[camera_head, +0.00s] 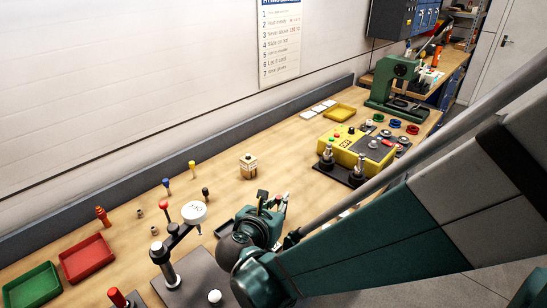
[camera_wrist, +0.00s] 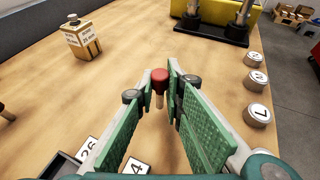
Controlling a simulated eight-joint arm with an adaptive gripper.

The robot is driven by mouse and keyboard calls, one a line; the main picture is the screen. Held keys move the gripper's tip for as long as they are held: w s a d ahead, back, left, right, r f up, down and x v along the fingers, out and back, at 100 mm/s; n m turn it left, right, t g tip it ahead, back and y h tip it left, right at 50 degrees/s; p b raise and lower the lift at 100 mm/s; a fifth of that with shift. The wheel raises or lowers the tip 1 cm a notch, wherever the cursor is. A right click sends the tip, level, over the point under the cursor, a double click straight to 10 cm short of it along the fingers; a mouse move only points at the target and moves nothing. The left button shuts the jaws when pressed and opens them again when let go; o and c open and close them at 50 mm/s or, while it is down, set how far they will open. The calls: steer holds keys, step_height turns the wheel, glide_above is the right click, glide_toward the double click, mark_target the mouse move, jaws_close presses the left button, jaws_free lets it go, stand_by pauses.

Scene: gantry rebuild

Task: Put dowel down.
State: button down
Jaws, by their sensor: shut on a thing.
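The dowel (camera_wrist: 159,82) has a red head and a pale wooden shaft. In the wrist view it is upright between the fingertips of my gripper (camera_wrist: 160,88), which is shut on it. Bare wooden bench top shows around it. I cannot tell whether its lower end touches the bench. In the head view my gripper (camera_head: 274,202) is over the middle of the bench, and a small red spot there may be the dowel's head.
A labelled wooden block (camera_head: 248,166) stands behind my gripper. Several colour-headed pegs, one of them blue (camera_head: 166,184), stand to the left. A red tray (camera_head: 87,258) and a green tray (camera_head: 33,287) lie far left. A yellow control box (camera_head: 355,147) stands right. Numbered discs (camera_wrist: 257,113) lie right.

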steer(key=shift+f, duration=0.65)
steer(key=shift+f, duration=0.1)
steer(key=c, duration=2.4)
jaws_free()
steer(key=shift+s+r, duration=0.1)
steer(key=shift+r, duration=0.1)
steer(key=p+v, duration=0.2)
steer(key=v, duration=0.9)
steer(key=shift+s+a+p, duration=0.2)
steer(key=shift+s+p, duration=0.15)
